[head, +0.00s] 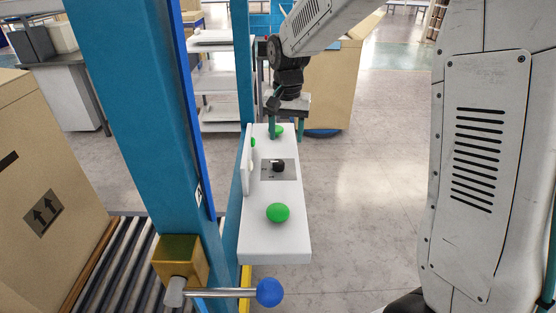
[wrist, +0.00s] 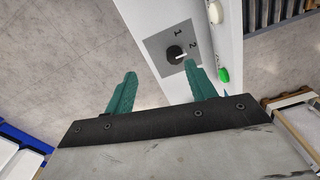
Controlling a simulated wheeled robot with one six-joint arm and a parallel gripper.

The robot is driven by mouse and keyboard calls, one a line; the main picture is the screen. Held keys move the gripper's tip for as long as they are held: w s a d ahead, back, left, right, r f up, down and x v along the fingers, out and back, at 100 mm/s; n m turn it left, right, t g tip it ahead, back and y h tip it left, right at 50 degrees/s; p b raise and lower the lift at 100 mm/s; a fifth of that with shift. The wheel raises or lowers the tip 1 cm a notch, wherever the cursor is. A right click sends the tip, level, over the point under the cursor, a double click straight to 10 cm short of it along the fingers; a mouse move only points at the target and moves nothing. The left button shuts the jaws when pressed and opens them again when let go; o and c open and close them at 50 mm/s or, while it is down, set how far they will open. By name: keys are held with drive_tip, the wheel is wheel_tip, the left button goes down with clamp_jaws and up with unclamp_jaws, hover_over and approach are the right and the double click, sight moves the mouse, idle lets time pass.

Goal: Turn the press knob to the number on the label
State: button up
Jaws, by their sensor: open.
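The black press knob (head: 278,166) sits on a grey plate (head: 292,174) on top of a white console (head: 270,240). In the wrist view the knob (wrist: 174,54) has a white pointer aimed to the right, a little below the printed 2; a 1 is printed above it. My gripper (head: 288,134) is open and empty over the console's far end. In the wrist view my gripper (wrist: 160,70) has its teal fingers spread, the right tip near the plate's edge. The knob appears outside the fingers. A small label (head: 199,195) on the blue post is too small to read.
A large green button (head: 278,212) stands on the console's near end. Green and white buttons show on its side panel (head: 248,160). A blue post (head: 140,110) and a blue-balled lever (head: 268,292) are at the left. Clear floor (head: 360,190) lies to the right.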

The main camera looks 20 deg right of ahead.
hover_over(278, 162)
drive_tip(key=shift+m, duration=0.4)
wheel_tip(278, 162, down, 4)
drive_tip(key=shift+f, duration=0.25)
drive_tip(key=shift+w+f, duration=0.1)
drive_tip(key=shift+f, duration=0.3)
wheel_tip(278, 162, down, 7)
drive_tip(key=shift+f, duration=0.1)
drive_tip(key=c, duration=1)
